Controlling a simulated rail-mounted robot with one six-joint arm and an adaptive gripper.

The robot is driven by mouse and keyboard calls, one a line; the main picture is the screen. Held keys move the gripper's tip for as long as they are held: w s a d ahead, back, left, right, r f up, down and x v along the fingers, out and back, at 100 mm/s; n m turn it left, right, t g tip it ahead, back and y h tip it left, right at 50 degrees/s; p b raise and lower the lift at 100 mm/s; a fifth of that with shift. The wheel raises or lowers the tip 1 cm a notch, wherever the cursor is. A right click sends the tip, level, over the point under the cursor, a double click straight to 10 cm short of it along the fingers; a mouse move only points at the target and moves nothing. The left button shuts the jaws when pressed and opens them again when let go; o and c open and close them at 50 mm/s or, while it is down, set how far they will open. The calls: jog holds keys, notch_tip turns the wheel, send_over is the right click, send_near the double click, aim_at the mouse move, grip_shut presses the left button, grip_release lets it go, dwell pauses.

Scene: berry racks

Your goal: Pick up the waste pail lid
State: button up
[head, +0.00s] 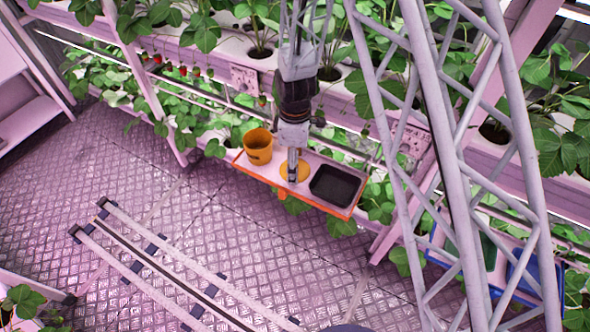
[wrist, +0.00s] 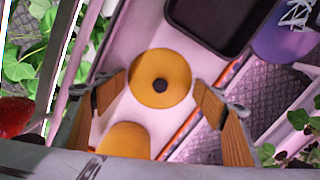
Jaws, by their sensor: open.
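The waste pail lid is a flat orange-yellow disc with a dark knob at its centre. In the wrist view the lid (wrist: 160,78) lies on the pale tray surface between and beyond my open fingertips. In the head view the lid (head: 301,171) is partly hidden behind my gripper (head: 292,165), which points down over it. My gripper (wrist: 152,92) is open and empty, one finger to each side of the lid. The orange-yellow pail (head: 258,147) stands left of the lid; part of it shows at the bottom of the wrist view (wrist: 124,140).
The orange-rimmed tray (head: 327,206) also holds a black shallow bin (head: 335,184) right of the lid. Racks of strawberry plants (head: 195,125) rise behind. A lattice column stands at the right, with a blue bin (head: 522,270) beyond. The floor in front is open, with rails (head: 165,265).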

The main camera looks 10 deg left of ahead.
jog(key=shift+c, duration=0.2)
dwell(0.3)
jog(key=c, duration=1.2)
jog(key=shift+s, duration=0.1)
jog(key=shift+c, duration=0.3)
